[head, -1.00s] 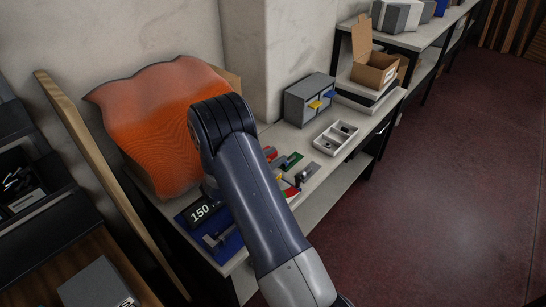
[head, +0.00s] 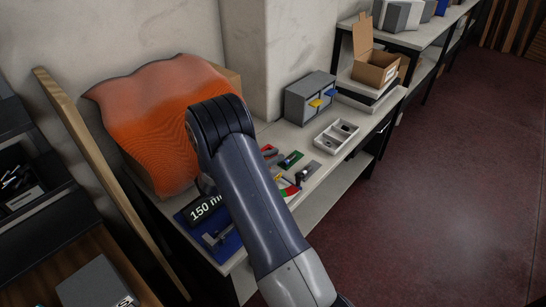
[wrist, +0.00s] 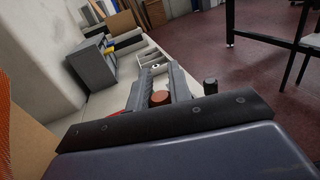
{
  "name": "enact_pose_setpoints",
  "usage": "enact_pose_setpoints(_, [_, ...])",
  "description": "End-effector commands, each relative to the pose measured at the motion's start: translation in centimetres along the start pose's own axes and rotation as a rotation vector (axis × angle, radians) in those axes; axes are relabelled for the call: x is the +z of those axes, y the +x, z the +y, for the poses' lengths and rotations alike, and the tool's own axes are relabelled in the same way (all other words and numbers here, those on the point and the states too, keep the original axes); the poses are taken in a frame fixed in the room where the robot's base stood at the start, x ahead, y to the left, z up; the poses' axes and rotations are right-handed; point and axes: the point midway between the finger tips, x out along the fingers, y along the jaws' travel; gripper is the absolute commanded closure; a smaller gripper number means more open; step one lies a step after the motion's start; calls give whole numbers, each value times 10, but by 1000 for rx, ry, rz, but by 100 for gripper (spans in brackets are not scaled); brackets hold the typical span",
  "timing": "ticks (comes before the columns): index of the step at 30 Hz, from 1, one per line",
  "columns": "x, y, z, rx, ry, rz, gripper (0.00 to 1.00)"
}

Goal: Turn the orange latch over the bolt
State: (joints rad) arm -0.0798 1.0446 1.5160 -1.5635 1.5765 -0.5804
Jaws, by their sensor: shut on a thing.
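My gripper (wrist: 159,84) points away from the camera in the wrist view, its two dark fingers close around a round orange-red piece (wrist: 160,98), which looks like part of the orange latch. I see only its top; the rest is hidden between the fingers. A dark upright post (wrist: 210,86) stands just right of the fingers, apart from them; it may be the bolt. In the head view my arm hides the gripper and the latch. A dark upright post (head: 304,174) shows there right of my arm.
A grey drawer cabinet (head: 310,98) and a white divided tray (head: 335,137) stand farther along the bench. A blue board (head: 227,248) with a "150" label lies left of my arm. A large orange wavy panel (head: 155,120) stands against the wall. Small red and green parts lie nearby.

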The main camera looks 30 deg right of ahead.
Motion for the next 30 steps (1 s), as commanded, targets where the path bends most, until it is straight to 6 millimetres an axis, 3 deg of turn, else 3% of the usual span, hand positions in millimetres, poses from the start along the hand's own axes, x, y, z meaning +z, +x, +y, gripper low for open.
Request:
enact_pose_setpoints(3, [0,0,0,1,0,1,100])
enact_pose_setpoints(4, [0,0,0,1,0,1,79])
enact_pose_setpoints(12, [0,0,0,2,0,1,59])
enact_pose_setpoints(22, [-1,-9,0,3,0,1,59])
enact_pose_setpoints(30, [-1,-61,1,7,1,1,59])
